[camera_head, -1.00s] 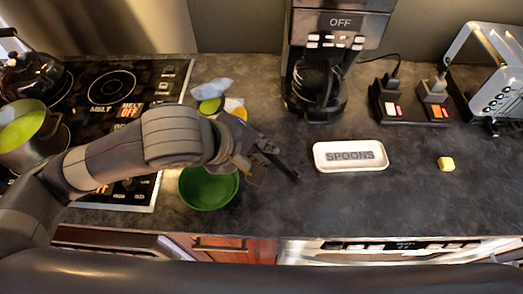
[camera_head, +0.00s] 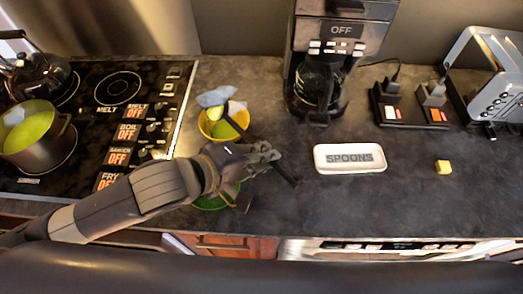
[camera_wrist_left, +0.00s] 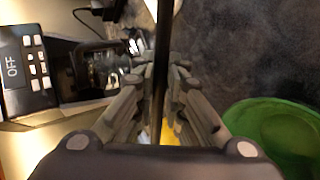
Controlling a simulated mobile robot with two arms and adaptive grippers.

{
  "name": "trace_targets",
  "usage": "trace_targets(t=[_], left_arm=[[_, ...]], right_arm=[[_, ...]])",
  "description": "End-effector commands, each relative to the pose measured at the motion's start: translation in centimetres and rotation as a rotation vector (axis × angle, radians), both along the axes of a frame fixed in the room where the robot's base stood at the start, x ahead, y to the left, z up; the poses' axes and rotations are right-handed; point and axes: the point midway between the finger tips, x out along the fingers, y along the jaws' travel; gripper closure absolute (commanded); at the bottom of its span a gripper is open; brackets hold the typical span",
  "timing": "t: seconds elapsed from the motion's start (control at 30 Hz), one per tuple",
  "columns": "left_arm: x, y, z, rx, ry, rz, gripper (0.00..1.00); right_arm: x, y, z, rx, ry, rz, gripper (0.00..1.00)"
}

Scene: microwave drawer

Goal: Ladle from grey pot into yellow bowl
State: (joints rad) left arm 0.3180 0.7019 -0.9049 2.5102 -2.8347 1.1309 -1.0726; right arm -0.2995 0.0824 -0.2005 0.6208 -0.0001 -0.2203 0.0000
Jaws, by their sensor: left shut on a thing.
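My left gripper (camera_head: 262,160) is shut on the black ladle handle (camera_wrist_left: 162,60), which runs between the fingers in the left wrist view. The handle end (camera_head: 286,174) sticks out to the lower right. The yellow bowl (camera_head: 240,122) stands on the counter right of the stove, with green contents showing. A pale green patch (camera_head: 215,113), which looks like the ladle's scoop, is over the bowl's left side; its tilt is unclear. The grey pot (camera_head: 49,156) sits on the stove at the left and holds yellow-green contents. My right gripper is out of view.
A green bowl (camera_head: 206,204) is mostly hidden under my left arm; it also shows in the left wrist view (camera_wrist_left: 270,125). The coffee maker (camera_head: 341,45), SPOONS tray (camera_head: 320,163), yellow block (camera_head: 443,167) and toaster (camera_head: 490,80) stand right. Bare counter lies between.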

Motion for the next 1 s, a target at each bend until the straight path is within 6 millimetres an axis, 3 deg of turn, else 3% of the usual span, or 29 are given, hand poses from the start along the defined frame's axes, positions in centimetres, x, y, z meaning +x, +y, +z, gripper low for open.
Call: trace_targets(t=[0.5,1.0], left_arm=[[-0.1,0.7,-0.9,-0.095,-0.092,0.019,1.0],[-0.2,0.8,-1.8,-0.243,-0.245,0.012,1.0]], right_arm=[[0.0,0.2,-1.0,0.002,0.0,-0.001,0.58],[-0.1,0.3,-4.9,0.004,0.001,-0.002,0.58]])
